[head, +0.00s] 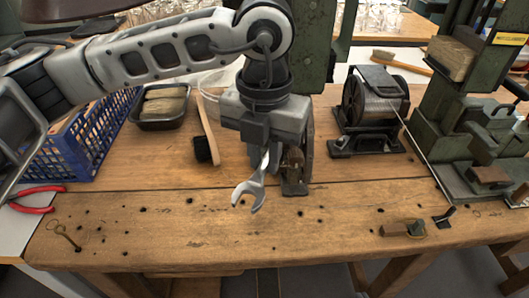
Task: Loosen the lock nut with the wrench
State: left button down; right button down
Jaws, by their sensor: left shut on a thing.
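My left gripper (270,142) reaches in from the upper left and points down over the middle of the bench. It is shut on a grey metal wrench (252,190). The wrench hangs tilted, with its open jaw low and to the left, above the wooden bench top. A small metal fixture (294,176) stands just behind and right of the wrench, partly hidden by the gripper. I cannot make out the lock nut. I cannot tell whether the wrench touches the fixture. My right gripper is not in view.
A wooden bench (180,228) has small holes and free room in front. A blue crate (85,140), black tray (160,120) and brush (207,145) lie left. A wire spool (376,100) and green machine (440,145) stand right. Red-handled pliers (35,200) lie at the left edge.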

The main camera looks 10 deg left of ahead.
pick_arm(q)
jog(key=shift+f+b, duration=0.25)
jog(key=shift+b, duration=0.4)
dwell(0.7)
dwell(0.3)
jog(key=shift+f, duration=0.1)
jog(key=shift+f+b, duration=0.6)
jog(key=shift+b, duration=0.2)
dwell(0.4)
jog(key=shift+d, duration=0.15)
